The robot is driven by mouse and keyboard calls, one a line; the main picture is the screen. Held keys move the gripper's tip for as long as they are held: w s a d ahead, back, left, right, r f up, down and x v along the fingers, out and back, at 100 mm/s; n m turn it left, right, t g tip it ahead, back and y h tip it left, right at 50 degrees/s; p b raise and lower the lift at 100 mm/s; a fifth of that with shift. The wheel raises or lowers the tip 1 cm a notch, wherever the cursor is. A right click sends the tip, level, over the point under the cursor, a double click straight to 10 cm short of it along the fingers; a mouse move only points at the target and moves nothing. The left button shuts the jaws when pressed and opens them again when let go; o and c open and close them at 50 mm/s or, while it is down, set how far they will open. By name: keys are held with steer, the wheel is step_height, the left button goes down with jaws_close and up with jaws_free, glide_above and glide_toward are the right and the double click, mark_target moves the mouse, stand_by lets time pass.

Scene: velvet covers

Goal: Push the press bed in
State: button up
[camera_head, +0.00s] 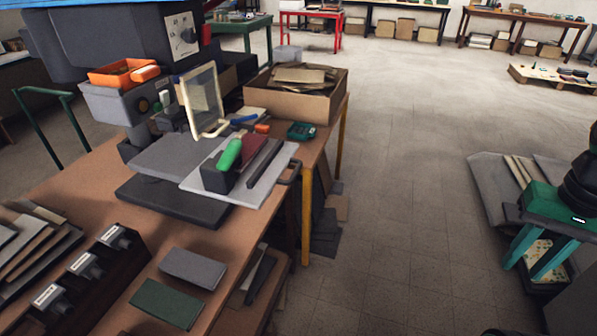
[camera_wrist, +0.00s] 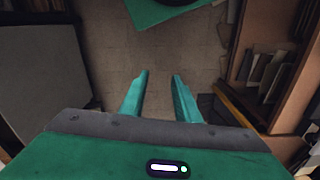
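The press (camera_head: 135,45) is a dark machine with a dial, at the back left of a brown workbench. Its bed seems to be the light grey plate (camera_head: 205,186), which sticks out to the right over a dark slab (camera_head: 165,203). A dark handle (camera_head: 291,173) shows at the plate's right end, by the bench edge. A green-handled tool (camera_head: 229,154) in a dark block and a dark bar (camera_head: 264,162) lie on the plate. My gripper (camera_head: 530,268) is at the far right over the floor, well apart from the bed. Its teal fingers are apart and empty in the wrist view (camera_wrist: 160,78).
A cardboard box (camera_head: 292,105) and a tilted framed screen (camera_head: 203,102) stand behind the plate. Grey and green blocks (camera_head: 192,268) lie at the bench front. Open floor (camera_head: 390,220) separates bench and gripper. In the wrist view, a wooden shelf with papers (camera_wrist: 265,80) is at right.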

steer(key=w+a+f+n+y, duration=0.1)
steer(key=w+a+f+n, duration=0.1)
steer(key=w+a+f, duration=0.3)
steer(key=w+a+n+y, duration=0.1)
steer(key=w+a, duration=0.1)
steer(key=w, duration=0.5)
steer(key=m+t+y, duration=0.1)
steer(key=t+y, duration=0.4)
steer(key=y, duration=0.7)
glide_toward(296, 169)
steer(key=x, duration=1)
steer(key=shift+f, duration=0.4)
steer(key=shift+s, duration=0.1)
